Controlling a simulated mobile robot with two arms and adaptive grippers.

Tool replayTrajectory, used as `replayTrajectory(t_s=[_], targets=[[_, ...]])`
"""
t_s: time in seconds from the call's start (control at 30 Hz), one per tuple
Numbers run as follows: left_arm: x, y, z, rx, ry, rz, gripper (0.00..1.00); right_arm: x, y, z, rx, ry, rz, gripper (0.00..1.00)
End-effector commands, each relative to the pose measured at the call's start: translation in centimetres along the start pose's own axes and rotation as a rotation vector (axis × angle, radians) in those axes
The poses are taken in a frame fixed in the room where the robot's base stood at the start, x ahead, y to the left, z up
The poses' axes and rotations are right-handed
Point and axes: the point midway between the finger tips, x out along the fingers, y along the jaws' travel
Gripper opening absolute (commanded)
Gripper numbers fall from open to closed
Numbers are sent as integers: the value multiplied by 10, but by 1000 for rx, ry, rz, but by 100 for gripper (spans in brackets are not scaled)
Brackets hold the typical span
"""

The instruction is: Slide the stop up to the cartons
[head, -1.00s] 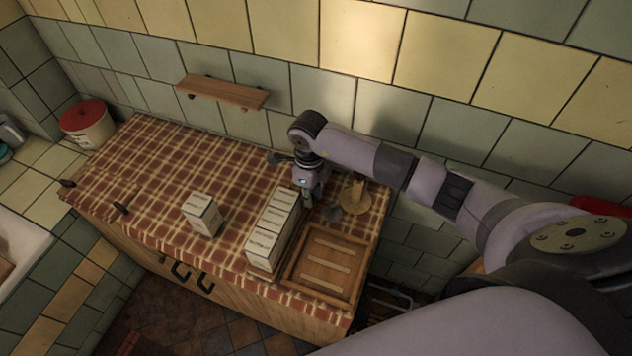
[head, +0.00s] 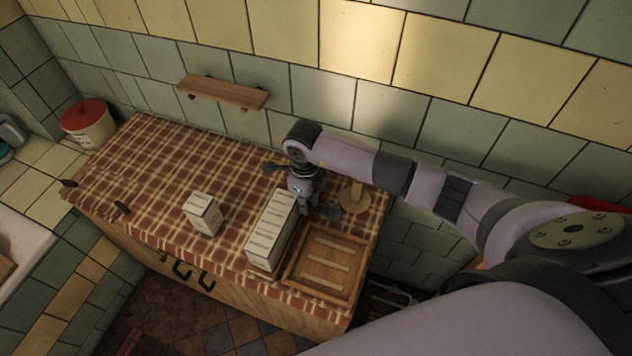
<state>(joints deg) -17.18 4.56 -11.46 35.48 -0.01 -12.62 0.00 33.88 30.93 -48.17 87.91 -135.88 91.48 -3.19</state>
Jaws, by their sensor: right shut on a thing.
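A row of white cartons (head: 272,230) stands packed close together on the checked cloth. One more white carton (head: 202,213) stands apart to the left of the row. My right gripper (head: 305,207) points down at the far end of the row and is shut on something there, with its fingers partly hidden. The stop itself cannot be made out clearly; the gripper and the row cover that spot. I cannot tell whether it touches the last carton. My left gripper is not in view.
A wooden slatted tray (head: 342,246) lies right of the row. A round wooden piece (head: 355,197) and a small dark object (head: 333,212) are beside my gripper. A wall shelf (head: 222,92) hangs behind. The left of the cloth is mostly clear.

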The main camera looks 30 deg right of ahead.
Motion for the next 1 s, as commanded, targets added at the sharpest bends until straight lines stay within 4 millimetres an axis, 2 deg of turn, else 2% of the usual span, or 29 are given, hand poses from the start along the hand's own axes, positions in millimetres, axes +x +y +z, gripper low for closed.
replayTrajectory(t_s=[0.03,1.0], targets=[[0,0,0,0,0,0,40,2,7,0,-7,3,14,0],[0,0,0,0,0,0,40,4,16,0,-13,6,20,0]])
